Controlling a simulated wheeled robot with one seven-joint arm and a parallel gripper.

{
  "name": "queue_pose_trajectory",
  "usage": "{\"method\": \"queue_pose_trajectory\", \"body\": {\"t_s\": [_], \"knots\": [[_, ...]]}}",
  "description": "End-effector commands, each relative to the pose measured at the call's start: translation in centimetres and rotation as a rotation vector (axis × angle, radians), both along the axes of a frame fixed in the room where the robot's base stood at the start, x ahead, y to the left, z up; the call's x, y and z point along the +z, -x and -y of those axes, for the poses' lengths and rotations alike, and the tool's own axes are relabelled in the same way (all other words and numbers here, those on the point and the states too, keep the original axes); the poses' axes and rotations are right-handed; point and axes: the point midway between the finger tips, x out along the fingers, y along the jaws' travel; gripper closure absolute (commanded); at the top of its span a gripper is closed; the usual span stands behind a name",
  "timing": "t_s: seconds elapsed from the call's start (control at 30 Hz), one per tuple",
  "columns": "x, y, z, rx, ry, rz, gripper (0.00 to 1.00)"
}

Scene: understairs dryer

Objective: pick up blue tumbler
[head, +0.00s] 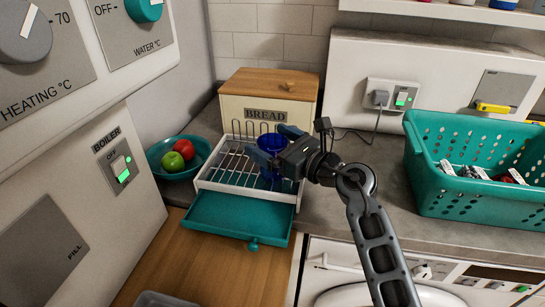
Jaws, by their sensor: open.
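The blue tumbler (271,143) is a dark blue, see-through cup standing in the white dish rack (203,184) on the counter. Its rim shows above my gripper's fingers and its lower part shows below them. My gripper (273,144) reaches in from the right and is open. One finger is on the far side of the tumbler and the other on the near side, partly covering its middle. I cannot tell whether either finger touches it.
A teal bowl (173,174) with red and green apples is at left. The rack's teal drawer (233,218) sticks out in front. A teal basket (470,205) stands at right. A plug and cord (381,98) hang behind my arm.

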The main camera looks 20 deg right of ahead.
Motion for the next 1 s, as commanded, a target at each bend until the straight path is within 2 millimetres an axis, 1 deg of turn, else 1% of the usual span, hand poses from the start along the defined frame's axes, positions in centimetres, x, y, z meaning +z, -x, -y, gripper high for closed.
{"method": "queue_pose_trajectory", "body": {"t_s": [0.23, 0.27, 0.87, 0.9, 1.0], "knots": [[-0.04, -0.17, -0.11, 0.000, 0.000, 0.000, 0.00], [-0.04, -0.17, -0.11, 0.000, 0.000, 0.000, 0.02], [-0.05, -0.14, -0.07, 0.000, -0.001, 0.000, 0.59], [0.03, -0.15, -0.07, 0.000, 0.000, 0.001, 0.61], [0.03, -0.15, -0.07, 0.000, 0.000, 0.001, 0.61]]}}
